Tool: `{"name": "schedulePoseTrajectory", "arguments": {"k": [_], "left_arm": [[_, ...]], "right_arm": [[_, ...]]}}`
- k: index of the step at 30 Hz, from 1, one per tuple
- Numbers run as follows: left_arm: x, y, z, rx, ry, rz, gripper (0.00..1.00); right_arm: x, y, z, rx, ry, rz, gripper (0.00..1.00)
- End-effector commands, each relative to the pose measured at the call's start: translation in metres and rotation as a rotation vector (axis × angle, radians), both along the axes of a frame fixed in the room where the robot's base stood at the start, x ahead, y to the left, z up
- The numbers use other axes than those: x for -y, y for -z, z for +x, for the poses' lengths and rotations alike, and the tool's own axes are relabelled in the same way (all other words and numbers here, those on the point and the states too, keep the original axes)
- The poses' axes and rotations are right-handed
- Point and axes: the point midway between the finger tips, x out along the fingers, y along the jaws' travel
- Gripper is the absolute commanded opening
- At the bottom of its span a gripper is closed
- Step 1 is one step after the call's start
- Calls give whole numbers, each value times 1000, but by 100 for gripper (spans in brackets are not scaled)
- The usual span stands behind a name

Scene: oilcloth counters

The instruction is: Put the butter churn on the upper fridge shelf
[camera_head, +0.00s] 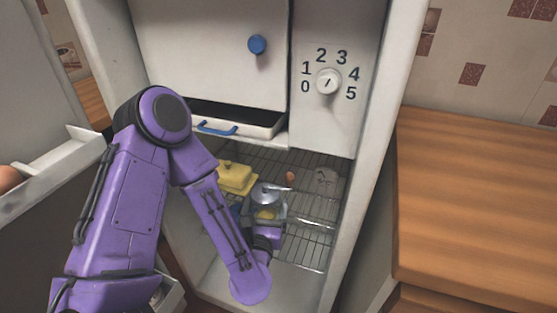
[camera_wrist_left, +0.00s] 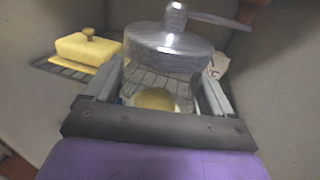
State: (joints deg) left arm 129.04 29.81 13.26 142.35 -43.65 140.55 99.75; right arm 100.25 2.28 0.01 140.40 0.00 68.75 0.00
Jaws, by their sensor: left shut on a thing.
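The butter churn (camera_head: 265,195) has a clear jar with something yellow in it, a silver metal lid and a crank. In the left wrist view its lid (camera_wrist_left: 168,48) and crank fill the upper middle. My left gripper (camera_head: 266,220) is inside the fridge, shut on the churn's jar, with one finger on each side below the lid. The churn looks upright, at the upper wire shelf (camera_head: 316,208). I cannot tell whether its base touches the shelf. My right gripper is not in view.
A yellow butter dish (camera_head: 236,178) sits on the shelf to the churn's left. A small brown thing (camera_head: 290,177) and a pale glassy item (camera_head: 327,179) are behind to the right. The open door (camera_head: 60,180) is at left; a wooden counter (camera_head: 480,200) is at right.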

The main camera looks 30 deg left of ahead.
Motion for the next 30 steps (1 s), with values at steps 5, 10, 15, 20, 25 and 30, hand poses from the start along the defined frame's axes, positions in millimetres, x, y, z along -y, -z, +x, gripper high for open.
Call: {"name": "schedulePoseTrajectory", "arguments": {"k": [5, 10, 15, 20, 25, 30], "left_arm": [[-26, -7, 47, 2, -6, 0, 16], [-49, -3, 93, 4, -6, 0, 16], [-73, -1, 138, 4, -6, 0, 16], [-92, 1, 177, 4, -4, 1, 16], [-102, 0, 199, 3, -1, 0, 16], [-112, 1, 219, 4, -2, 1, 16]], "right_arm": [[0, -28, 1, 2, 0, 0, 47], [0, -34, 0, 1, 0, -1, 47], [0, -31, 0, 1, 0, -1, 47], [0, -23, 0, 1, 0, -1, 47], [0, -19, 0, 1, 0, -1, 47], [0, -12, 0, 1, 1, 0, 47]]}}
